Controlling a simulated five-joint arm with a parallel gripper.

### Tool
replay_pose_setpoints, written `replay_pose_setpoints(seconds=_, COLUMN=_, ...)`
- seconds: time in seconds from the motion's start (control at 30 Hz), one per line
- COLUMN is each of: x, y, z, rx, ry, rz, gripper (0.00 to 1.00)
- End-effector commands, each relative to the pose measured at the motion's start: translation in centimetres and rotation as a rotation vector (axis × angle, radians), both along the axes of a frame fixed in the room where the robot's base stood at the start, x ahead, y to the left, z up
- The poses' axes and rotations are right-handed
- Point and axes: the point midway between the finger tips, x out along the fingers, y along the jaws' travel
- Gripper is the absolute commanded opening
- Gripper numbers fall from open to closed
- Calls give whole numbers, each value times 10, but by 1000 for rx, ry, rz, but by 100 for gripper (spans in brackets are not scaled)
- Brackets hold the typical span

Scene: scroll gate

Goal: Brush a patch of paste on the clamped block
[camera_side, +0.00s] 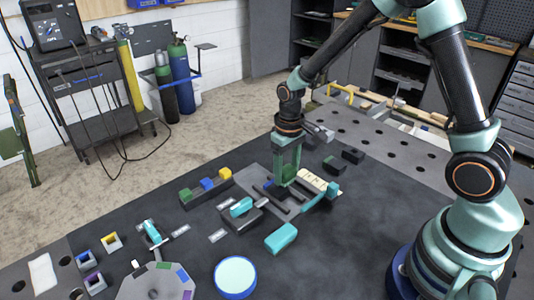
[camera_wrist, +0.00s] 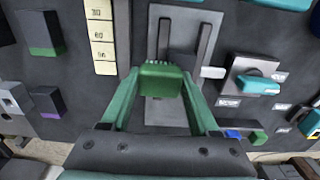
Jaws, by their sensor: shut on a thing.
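My gripper (camera_side: 287,172) points down over a grey plate (camera_side: 256,178) with dark bars, near the middle of the dark table. In the wrist view its green fingers (camera_wrist: 160,85) are shut on a green block-like piece (camera_wrist: 160,79) with a toothed far edge. The plate (camera_wrist: 165,25) and its two dark rails lie beyond that piece. A dark block (camera_wrist: 183,63) sits between the rails, partly hidden by the held piece. I cannot tell whether the held piece touches anything. No paste or brush bristles can be made out clearly.
A cream strip with markings (camera_wrist: 103,50) lies left of the plate in the wrist view. A teal-handled fixture (camera_wrist: 257,84) stands to its right. In the side view a teal block (camera_side: 281,237) and a round blue-rimmed dish (camera_side: 235,275) stand in front. A rack of coloured blocks (camera_side: 207,186) is at left.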

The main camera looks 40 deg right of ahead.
Motion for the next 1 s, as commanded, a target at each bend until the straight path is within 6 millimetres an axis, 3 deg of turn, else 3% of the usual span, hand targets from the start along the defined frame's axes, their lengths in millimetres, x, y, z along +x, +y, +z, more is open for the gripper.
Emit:
replay_pose_setpoints(seconds=0.63, x=0, y=60, z=-3, rx=0, ry=0, rz=3, gripper=17)
replay_pose_setpoints(seconds=1.0, x=0, y=22, z=-3, rx=0, ry=0, rz=-3, gripper=17)
